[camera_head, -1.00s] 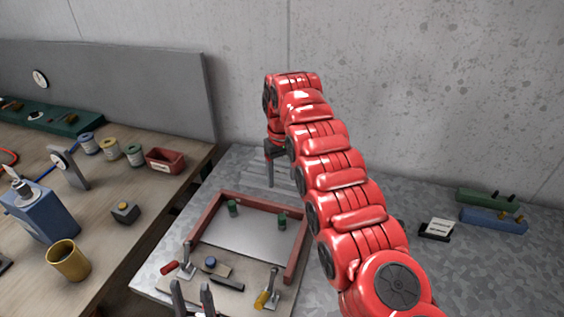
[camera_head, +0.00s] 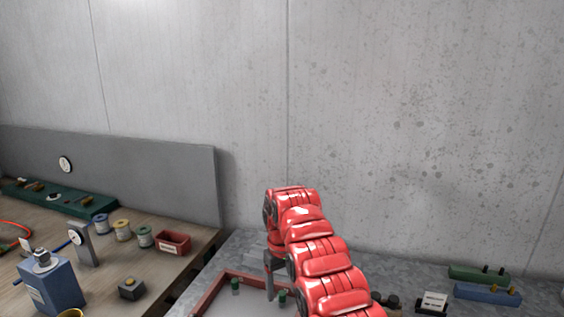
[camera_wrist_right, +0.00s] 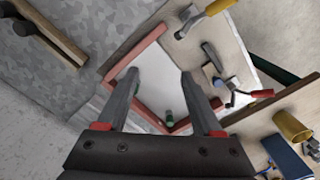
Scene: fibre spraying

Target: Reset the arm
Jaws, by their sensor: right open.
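My right arm (camera_head: 325,270) is red and segmented and reaches toward the back of the grey bench. Its right gripper (camera_head: 273,280) points down over the rear of a red-rimmed frame (camera_head: 209,295). In the right wrist view the right gripper (camera_wrist_right: 157,82) is open, with nothing between its two grey fingers. Below and beyond them lie the frame's light plate (camera_wrist_right: 155,80) and a green peg (camera_wrist_right: 169,117). The fingers look above the plate, but the exact gap cannot be told. My left gripper is not in view.
A wooden bench on the left holds spools (camera_head: 122,230), a red bin (camera_head: 172,243), a blue device (camera_head: 52,285) and a dial gauge (camera_head: 80,243). Green and blue blocks (camera_head: 487,292) are at the right. Clamps with yellow (camera_wrist_right: 219,7) and red handles (camera_wrist_right: 252,93) flank the frame.

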